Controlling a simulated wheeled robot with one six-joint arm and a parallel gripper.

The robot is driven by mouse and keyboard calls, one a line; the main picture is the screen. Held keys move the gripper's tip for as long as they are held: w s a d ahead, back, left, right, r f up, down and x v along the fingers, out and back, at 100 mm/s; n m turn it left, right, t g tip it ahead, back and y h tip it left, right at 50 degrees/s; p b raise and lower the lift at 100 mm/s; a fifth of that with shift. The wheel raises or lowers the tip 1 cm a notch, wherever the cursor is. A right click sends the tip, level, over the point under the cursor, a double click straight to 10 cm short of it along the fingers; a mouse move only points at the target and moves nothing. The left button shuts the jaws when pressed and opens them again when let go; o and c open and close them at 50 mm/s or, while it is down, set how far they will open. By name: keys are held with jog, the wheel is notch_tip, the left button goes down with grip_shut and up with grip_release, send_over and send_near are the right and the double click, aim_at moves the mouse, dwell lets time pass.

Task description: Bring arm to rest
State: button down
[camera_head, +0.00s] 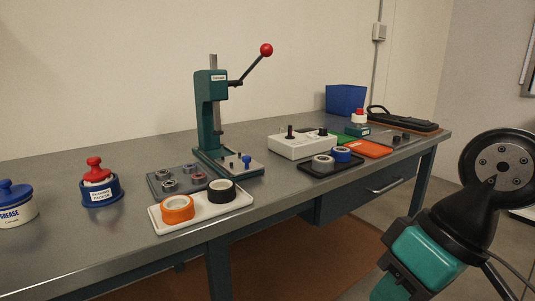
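My arm (440,235) shows at the lower right, in front of the bench's right end and apart from it. Its black round joint and teal link are in view. My gripper is outside the picture, so its state and anything in it are hidden.
A grey workbench (60,245) spans the view. On it stand a green press (208,110) with a red-knobbed lever (265,50), a white tray (208,212) with orange and black rings, a white box (300,146), a blue bin (345,98) and a grease pot (15,210). Floor is clear at right.

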jog(key=s+r+p, duration=0.3)
jog(key=r+p, duration=1.6)
jog(key=shift+d+r+n+h, duration=0.25)
jog(key=shift+d+n+h, duration=0.15)
